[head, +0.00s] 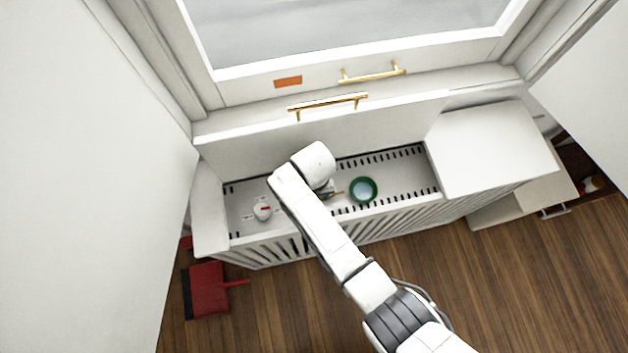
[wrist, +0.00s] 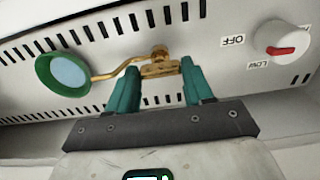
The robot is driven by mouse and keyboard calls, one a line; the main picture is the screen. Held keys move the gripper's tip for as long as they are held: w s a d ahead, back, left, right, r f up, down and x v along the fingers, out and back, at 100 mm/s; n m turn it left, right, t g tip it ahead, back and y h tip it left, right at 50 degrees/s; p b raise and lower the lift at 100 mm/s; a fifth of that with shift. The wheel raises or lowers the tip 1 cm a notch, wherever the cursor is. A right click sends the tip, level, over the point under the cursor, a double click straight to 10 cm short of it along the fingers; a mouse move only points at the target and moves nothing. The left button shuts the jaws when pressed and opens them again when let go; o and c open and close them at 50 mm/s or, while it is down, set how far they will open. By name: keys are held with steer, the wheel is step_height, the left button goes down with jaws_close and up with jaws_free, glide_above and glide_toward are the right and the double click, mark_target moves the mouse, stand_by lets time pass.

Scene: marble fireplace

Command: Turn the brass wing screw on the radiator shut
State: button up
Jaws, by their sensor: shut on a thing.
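The brass wing screw (wrist: 160,68) sits on a brass fitting on the radiator's white slotted top. In the wrist view the teal fingers of my gripper (wrist: 159,78) stand on either side of the screw's wings and are shut on it. A thin curved brass spout (wrist: 107,74) runs from the fitting to a green-rimmed cup (wrist: 62,73) with a pale blue inside. In the head view the cup (head: 363,189) stands right of my gripper (head: 328,189). My arm hides the screw there and most of the gripper.
A white dial with a red mark (wrist: 281,39), labelled OFF and LOW, is also on the radiator top (head: 400,175). A raised lid with a brass handle (head: 328,102) stands behind. A white box-like cover (head: 490,155) is at right. A red dustpan (head: 207,289) lies on the floor.

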stand_by(0.3)
steer(key=o, duration=1)
steer(key=shift+o, duration=0.2)
step_height(320, 180, up, 11)
steer(key=shift+p, duration=0.35)
steer(key=shift+f, duration=0.1)
